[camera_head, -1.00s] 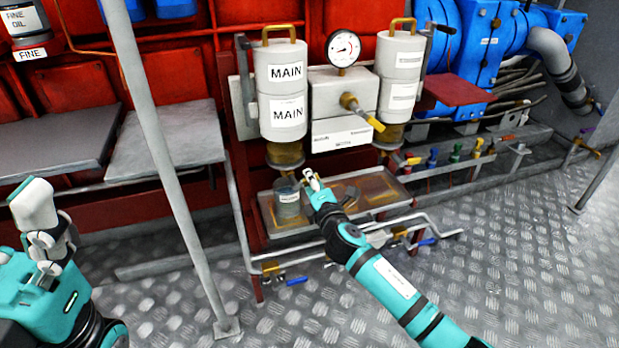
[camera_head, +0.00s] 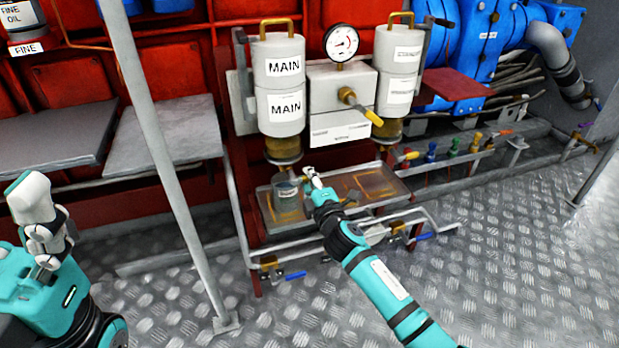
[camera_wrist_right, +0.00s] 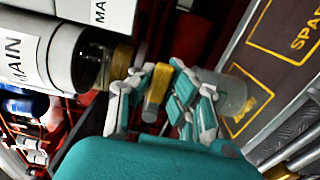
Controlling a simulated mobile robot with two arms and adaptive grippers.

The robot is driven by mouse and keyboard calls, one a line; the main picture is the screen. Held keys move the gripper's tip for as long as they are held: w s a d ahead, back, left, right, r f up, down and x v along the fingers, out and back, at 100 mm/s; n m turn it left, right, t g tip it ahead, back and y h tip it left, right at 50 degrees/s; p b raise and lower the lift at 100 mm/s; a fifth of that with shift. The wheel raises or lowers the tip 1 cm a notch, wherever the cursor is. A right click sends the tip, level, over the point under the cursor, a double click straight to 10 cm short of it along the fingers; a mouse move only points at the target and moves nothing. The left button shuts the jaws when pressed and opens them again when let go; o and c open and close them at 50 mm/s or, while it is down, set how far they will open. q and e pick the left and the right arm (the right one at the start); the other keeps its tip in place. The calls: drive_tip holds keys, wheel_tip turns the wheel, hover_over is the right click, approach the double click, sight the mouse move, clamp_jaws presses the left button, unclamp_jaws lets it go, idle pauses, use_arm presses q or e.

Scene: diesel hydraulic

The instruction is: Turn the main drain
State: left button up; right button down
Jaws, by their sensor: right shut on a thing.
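The main filter is a grey canister (camera_head: 284,108) with two MAIN labels and a brass bowl (camera_head: 284,149) under it. It shows at the left of the right wrist view (camera_wrist_right: 50,50). The drain handle (camera_wrist_right: 158,84), with a yellow end, lies between my right fingers beside the bowl. My right gripper (camera_head: 308,174) is shut on it; in the head view the fingers mostly hide it. A clear jar (camera_head: 287,192) is just left of and below this gripper. My left gripper (camera_head: 45,245) is at the far left, away from the filters; its jaws are unclear.
The second filter (camera_head: 398,70) stands to the right, with a gauge (camera_head: 342,43) and a yellow-tipped lever (camera_head: 368,110) between. A drip tray (camera_head: 335,212) and pipes with blue-handled valves (camera_head: 295,276) lie below. A slanted grey post (camera_head: 165,170) stands between my arms.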

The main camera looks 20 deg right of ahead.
drive_tip(key=c, duration=1.2)
unclamp_jaws()
drive_tip(key=shift+c, duration=0.2)
drive_tip(key=shift+s, duration=0.15)
drive_tip(key=s, duration=1.1)
drive_tip(key=shift+s+d, duration=0.2)
drive_tip(key=shift+s, duration=0.2)
